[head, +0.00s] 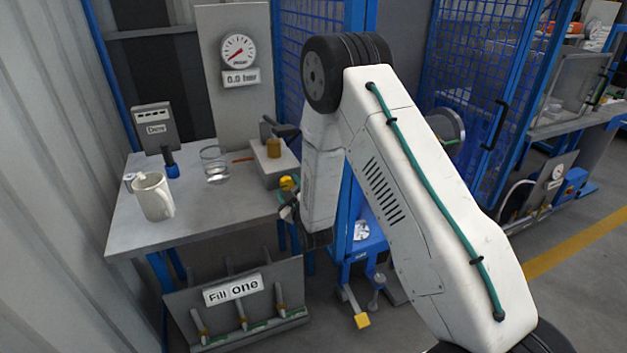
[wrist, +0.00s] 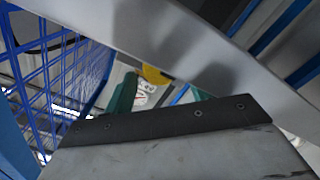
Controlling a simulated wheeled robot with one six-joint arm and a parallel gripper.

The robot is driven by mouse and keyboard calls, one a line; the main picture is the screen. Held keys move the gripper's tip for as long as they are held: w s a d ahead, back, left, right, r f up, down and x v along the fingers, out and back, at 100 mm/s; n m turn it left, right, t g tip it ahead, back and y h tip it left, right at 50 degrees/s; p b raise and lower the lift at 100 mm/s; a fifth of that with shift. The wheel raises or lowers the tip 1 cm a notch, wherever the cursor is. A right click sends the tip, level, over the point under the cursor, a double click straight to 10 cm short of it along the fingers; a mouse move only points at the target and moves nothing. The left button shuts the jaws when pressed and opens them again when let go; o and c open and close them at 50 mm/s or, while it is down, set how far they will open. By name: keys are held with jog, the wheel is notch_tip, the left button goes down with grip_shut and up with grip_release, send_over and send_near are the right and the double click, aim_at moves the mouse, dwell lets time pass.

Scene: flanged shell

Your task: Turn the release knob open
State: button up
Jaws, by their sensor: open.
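A yellow knob-like part (head: 288,183) shows at the table's right front edge in the head view, and I take it for the release knob. My gripper (head: 289,206) is right beside it, mostly hidden by my own arm. In the wrist view a yellow part (wrist: 155,75) shows beyond and between the green fingertips of my gripper (wrist: 161,96). The fingers are apart and a dark plate hides their lower parts. I cannot tell whether they touch the yellow part.
The table (head: 205,222) holds a white mug (head: 152,196), a glass (head: 215,165) and a grey box (head: 275,167) with a brass fitting. A gauge (head: 238,50) reads 0.0 bar. A "Fill one" rack (head: 233,290) stands below. A large grey beam (wrist: 190,45) crosses close in the wrist view.

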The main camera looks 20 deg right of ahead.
jog(key=m, duration=0.6)
jog(key=s, duration=0.8)
notch_tip(320, 180, up, 12)
jog(key=s+m+g, duration=0.1)
jog(key=s+g, duration=0.1)
jog(key=g, duration=0.4)
jog(key=s+d+r+g, duration=0.1)
jog(key=s+r+g, duration=0.1)
jog(key=s+r, duration=0.2)
jog(key=s+d+r+g, duration=0.1)
jog(key=s+r+g, duration=0.2)
jog(key=s, duration=0.8)
jog(key=shift+r+m, duration=0.3)
jog(key=shift+r, duration=0.45)
jog(key=shift+s, duration=0.1)
